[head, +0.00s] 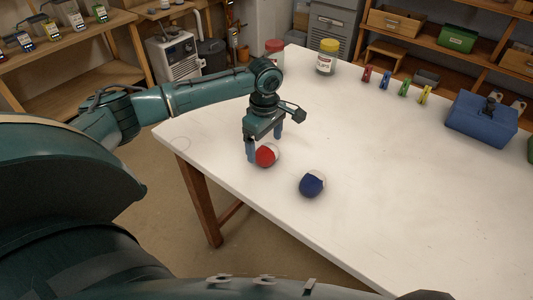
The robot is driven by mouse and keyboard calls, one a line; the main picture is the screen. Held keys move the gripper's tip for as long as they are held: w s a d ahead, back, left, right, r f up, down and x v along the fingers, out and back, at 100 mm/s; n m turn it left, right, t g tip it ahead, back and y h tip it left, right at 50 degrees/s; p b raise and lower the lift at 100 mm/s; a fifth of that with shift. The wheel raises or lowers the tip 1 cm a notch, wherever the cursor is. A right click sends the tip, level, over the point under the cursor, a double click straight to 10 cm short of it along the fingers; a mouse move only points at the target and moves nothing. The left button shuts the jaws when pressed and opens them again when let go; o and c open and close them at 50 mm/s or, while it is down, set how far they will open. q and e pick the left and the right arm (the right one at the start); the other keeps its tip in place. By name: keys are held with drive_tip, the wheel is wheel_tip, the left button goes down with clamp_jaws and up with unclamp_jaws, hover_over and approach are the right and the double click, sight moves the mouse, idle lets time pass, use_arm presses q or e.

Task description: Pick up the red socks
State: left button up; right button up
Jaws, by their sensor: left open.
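A round red and white bundle (265,156), which appears to be the red socks, lies on the white table near its left edge. My left gripper (265,145) is over it, pointing down. One finger is at the bundle's left side and the other is behind it. The gripper is open, and I cannot tell whether a finger touches the bundle. A similar dark blue and white bundle (312,184) lies on the table to the right and nearer to me. My right gripper is not in view.
The white table (400,180) is mostly clear in the middle and at the front. Two jars, one with a yellow lid (327,57) and one with a red lid (274,50), stand at the back. Several coloured clips (404,90) and a blue toolbox (482,119) are at the far right.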

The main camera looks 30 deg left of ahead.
sight(266, 148)
use_arm(q)
wheel_tip(266, 148, down, 4)
drive_tip(key=shift+w+d+r, duration=0.1)
drive_tip(key=shift+r, duration=0.15)
drive_tip(key=c, duration=1)
